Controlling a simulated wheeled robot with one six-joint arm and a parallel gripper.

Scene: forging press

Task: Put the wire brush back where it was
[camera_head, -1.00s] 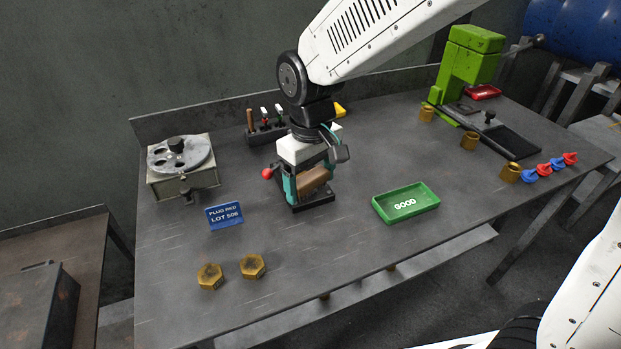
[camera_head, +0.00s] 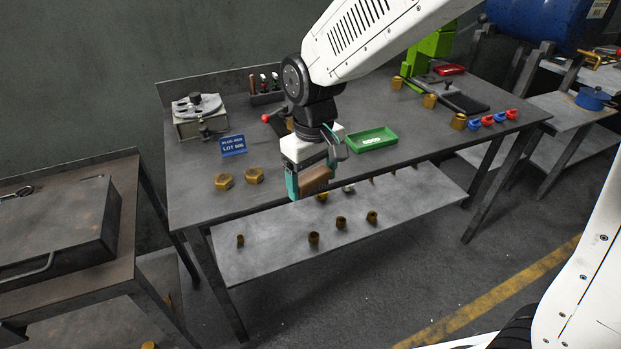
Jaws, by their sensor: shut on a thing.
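My gripper (camera_head: 312,176) is shut on the wire brush (camera_head: 315,181), which shows as a brown wooden block between the teal fingers. Its bristles cannot be made out. In the picture the gripper and brush stand over the front edge of the grey workbench (camera_head: 205,196), with the lower shelf (camera_head: 262,254) behind and below them.
On the bench are a blue lot sign (camera_head: 233,146), two brass hex plugs (camera_head: 238,178), a green GOOD tray (camera_head: 371,140) and a tool rack (camera_head: 266,98). A toolbox (camera_head: 58,222) sits on a left table (camera_head: 125,178). Floor at front is clear.

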